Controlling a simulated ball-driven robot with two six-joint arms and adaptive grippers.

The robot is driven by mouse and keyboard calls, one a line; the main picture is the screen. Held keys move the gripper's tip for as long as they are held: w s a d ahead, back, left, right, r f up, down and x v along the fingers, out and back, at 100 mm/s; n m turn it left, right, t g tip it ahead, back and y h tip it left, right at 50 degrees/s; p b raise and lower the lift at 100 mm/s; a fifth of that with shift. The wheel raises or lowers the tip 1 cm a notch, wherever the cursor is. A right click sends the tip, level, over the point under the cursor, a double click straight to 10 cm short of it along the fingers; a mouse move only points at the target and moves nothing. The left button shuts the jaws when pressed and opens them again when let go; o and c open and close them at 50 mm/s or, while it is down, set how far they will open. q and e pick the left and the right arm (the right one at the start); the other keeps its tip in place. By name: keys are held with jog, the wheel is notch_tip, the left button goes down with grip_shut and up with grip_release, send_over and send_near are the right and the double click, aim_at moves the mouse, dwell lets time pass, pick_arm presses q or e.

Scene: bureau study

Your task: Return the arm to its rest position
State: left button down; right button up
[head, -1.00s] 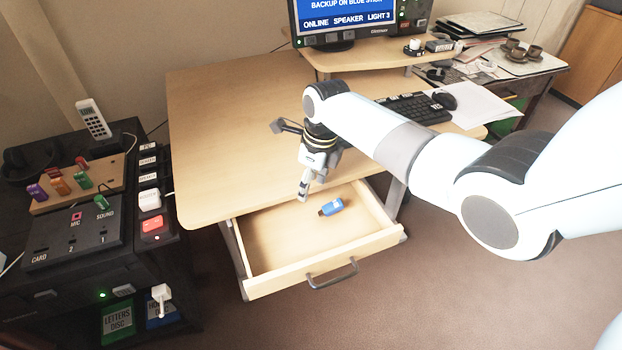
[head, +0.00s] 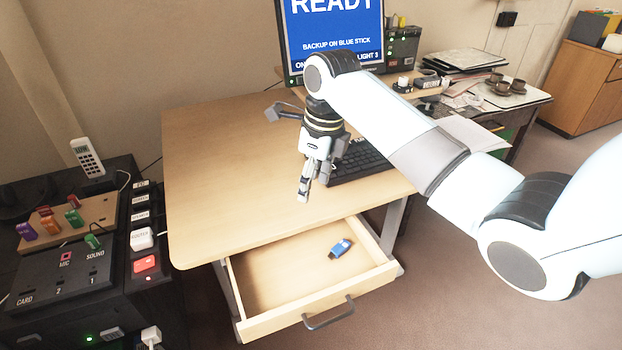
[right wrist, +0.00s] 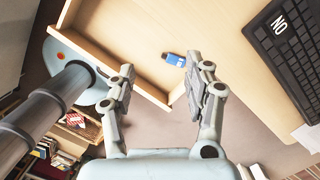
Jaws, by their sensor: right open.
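My right arm reaches in from the right in the head view. Its gripper (head: 305,190) hangs fingers down above the front part of the desk top, behind the open drawer. In the right wrist view the right gripper (right wrist: 165,80) has its two fingers spread apart with nothing between them. A blue USB stick (head: 340,248) lies in the drawer (head: 262,324), clear of the gripper. The stick also shows in the right wrist view (right wrist: 174,60), beyond the fingertips. My left gripper is not in view.
The desk (head: 215,170) has a keyboard (head: 362,160) just behind the gripper and a monitor (head: 335,35) at the back. Bare floor lies right of the drawer.

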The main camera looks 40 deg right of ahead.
jog(key=s+a+r+n+t+h, duration=0.1)
jog(key=s+a+r+n, duration=0.1)
jog(key=s+n, duration=1.2)
jog(key=s+a+r+n+t+h, duration=0.1)
jog(key=s+a+r+n, duration=0.15)
jog(key=s+n, duration=1.15)
notch_tip(320, 180, down, 26)
jog(key=w+d+n+g+b, duration=0.1)
jog(key=w+d+n+b, duration=0.1)
jog(key=d+n, duration=0.1)
jog(key=s+f+g+b, duration=0.1)
jog(key=s+f+b, duration=0.1)
jog(key=s+f, duration=1.7)
jog(key=shift+d+f+g, duration=0.3)
jog(key=shift+d+f, duration=0.15)
jog(key=shift+f, duration=0.5)
